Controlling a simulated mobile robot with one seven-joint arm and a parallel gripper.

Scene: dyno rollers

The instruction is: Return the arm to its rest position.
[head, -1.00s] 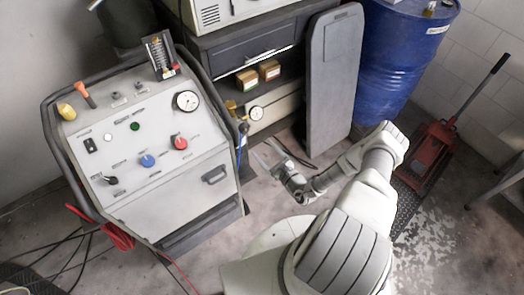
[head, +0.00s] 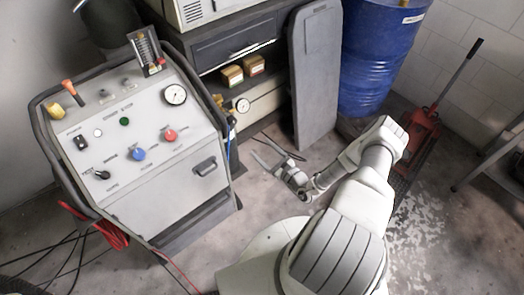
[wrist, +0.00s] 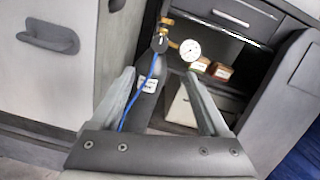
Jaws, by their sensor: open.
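My gripper (head: 274,160) is at the end of my bent arm, in the middle of the head view, over the floor to the right of the control console (head: 150,190). In the wrist view, my gripper (wrist: 160,92) has its two fingers spread wide with nothing held between them. Beyond the fingers stand a dark gas bottle with a blue hose (wrist: 140,88) and a brass valve with a round gauge (wrist: 190,50). The fingers appear apart from them, though the exact distance is hard to tell.
A dark cabinet (head: 235,48) with small boxes (head: 243,70) on its shelf stands behind. A grey creeper board (head: 316,80) leans beside it. A blue drum (head: 375,60) and a red floor jack (head: 420,130) are to the right. Red cable (head: 100,228) hangs at the console's left. Bare floor lies around my arm.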

